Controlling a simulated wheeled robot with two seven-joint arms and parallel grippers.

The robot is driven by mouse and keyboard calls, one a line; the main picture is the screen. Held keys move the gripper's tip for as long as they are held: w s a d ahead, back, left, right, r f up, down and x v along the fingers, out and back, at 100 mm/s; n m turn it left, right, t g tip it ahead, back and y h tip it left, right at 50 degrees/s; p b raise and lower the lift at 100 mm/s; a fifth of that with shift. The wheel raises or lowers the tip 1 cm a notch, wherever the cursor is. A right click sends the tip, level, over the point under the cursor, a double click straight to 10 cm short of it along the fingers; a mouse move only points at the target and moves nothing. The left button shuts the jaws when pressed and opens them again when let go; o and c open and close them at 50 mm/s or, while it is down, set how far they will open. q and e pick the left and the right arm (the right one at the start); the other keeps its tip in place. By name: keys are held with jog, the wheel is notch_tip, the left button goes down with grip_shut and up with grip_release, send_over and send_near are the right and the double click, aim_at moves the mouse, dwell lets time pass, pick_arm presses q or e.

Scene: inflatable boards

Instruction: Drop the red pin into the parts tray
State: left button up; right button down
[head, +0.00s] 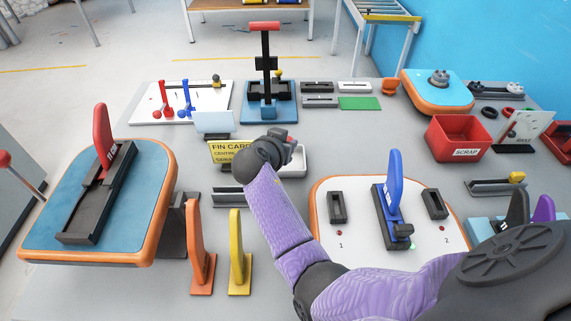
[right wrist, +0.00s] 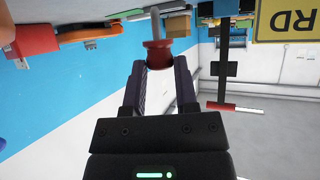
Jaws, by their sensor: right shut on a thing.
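My right gripper (head: 290,138) is over the middle of the table; my purple arm reaches up to it from the lower right. In the right wrist view the two dark fingers (right wrist: 158,68) are shut on a red pin (right wrist: 157,52), whose red head sits between the fingertips with a grey shaft beyond. In the head view the pin is hidden behind the gripper. A white tray (head: 296,164), which looks like the parts tray, shows partly just behind and below the gripper. The rest of it is hidden. My left gripper is not in view.
A yellow fin sign (head: 229,152) stands just left of the gripper. A red SCRAP bin (head: 458,140) is at the right. A fixture with a blue fin (head: 394,180) stands in front on a white board. Orange (head: 196,240) and yellow fins stand at front left.

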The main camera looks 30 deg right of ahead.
jog(key=shift+c, duration=1.5)
grip_release()
jog(key=shift+r, duration=0.1)
notch_tip(320, 180, up, 10)
jog(key=p, duration=0.3)
